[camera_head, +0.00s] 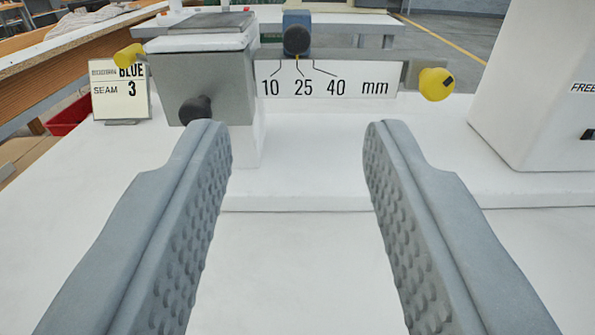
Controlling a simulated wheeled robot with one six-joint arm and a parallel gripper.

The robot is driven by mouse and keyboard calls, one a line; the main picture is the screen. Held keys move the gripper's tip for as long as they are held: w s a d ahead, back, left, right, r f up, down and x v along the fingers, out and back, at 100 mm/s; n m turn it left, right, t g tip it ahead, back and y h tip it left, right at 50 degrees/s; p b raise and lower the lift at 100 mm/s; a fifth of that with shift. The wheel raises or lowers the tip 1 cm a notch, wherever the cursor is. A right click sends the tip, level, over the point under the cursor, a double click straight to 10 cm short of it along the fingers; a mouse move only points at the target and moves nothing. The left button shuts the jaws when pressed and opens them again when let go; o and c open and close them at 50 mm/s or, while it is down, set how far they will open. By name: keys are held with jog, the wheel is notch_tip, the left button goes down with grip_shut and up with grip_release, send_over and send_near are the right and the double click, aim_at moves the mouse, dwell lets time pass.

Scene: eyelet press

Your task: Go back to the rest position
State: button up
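My gripper (297,150) is open and empty, its two grey fingers with bumpy inner pads spread wide over the white table. Ahead of it stands the eyelet press (222,85), a grey block with a dark knob (195,109) on its front. A scale plate (328,84) reads 10, 25 and 40 mm. A blue slider with a dark knob (296,41) sits above it, its mark at 25. A yellow knob (436,84) is at the rail's right end and another yellow knob (130,56) is at the left. No finger appears to touch the press.
A card (120,90) reading BLUE, SEAM 3 stands left of the press. A white box (540,90) marked FREE, cut by the frame, stands at right. A red bin (70,115) and wooden benches are beyond the left edge. The white tabletop (300,270) between the fingers is clear.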

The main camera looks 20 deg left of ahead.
jog(key=s+d+r+m+h, duration=0.1)
jog(key=s+d+r+h, duration=0.1)
jog(key=s+r, duration=0.45)
jog(key=s+d+r+m+h, duration=0.1)
jog(key=s+d+r+h, duration=0.15)
jog(key=s+r, duration=0.45)
jog(key=s+d+r, duration=0.1)
jog(key=s, duration=0.8)
jog(key=s+r+m+h, duration=0.1)
jog(key=s+r, duration=0.1)
jog(key=s, duration=0.8)
jog(key=shift+s+d+m, duration=0.25)
jog(key=shift+d+m, duration=0.05)
jog(key=shift+d, duration=0.05)
jog(key=shift+o, duration=0.8)
jog(key=shift+w, duration=0.1)
